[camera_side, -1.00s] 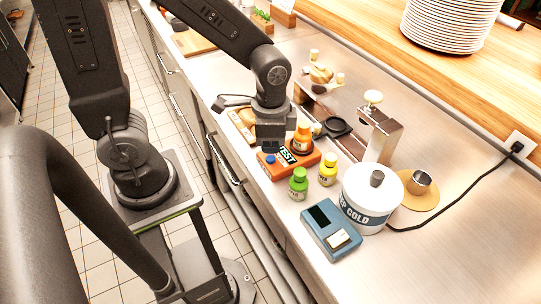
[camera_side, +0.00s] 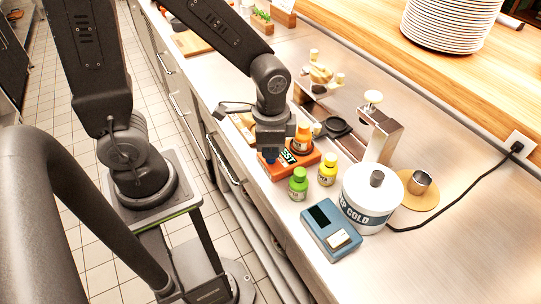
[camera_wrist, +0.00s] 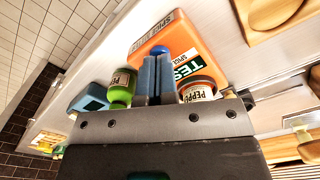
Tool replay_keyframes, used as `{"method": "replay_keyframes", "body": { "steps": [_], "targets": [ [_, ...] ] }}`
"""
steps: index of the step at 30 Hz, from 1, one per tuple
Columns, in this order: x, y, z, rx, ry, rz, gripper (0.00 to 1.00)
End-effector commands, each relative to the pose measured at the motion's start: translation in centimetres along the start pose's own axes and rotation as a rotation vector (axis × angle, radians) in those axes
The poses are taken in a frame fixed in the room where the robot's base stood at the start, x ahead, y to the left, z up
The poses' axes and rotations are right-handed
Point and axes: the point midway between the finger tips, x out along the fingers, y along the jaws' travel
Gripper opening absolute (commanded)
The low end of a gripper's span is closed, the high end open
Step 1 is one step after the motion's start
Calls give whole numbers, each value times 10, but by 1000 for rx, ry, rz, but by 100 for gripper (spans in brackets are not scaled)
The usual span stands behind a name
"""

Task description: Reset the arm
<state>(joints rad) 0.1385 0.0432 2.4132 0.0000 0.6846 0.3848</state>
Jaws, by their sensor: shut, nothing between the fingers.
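My gripper (camera_side: 270,158) is over the near-left end of an orange box (camera_side: 303,163) marked TEST. In the wrist view its two blue-grey fingers (camera_wrist: 155,78) are shut together with nothing between them. A blue round button (camera_wrist: 161,50) on the box shows just beyond the fingertips. I cannot tell whether the fingertips touch it.
A green bottle (camera_side: 298,184) and a yellow bottle (camera_side: 328,169) stand close by in front of the box. A blue scale (camera_side: 330,229) and a white cold tub (camera_side: 372,196) stand to the right. A metal press (camera_side: 378,135) is behind.

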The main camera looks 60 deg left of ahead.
Motion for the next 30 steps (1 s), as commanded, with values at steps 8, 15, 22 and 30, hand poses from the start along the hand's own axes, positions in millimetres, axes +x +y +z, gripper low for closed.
{"method": "replay_keyframes", "body": {
  "steps": [8,15,22,30],
  "targets": [
    [10,0,0,0,-2,1,0],
    [11,0,0,0,-1,0,0],
    [6,0,0,0,1,0,0],
    [-10,0,-1,0,2,-1,0]
  ]
}}
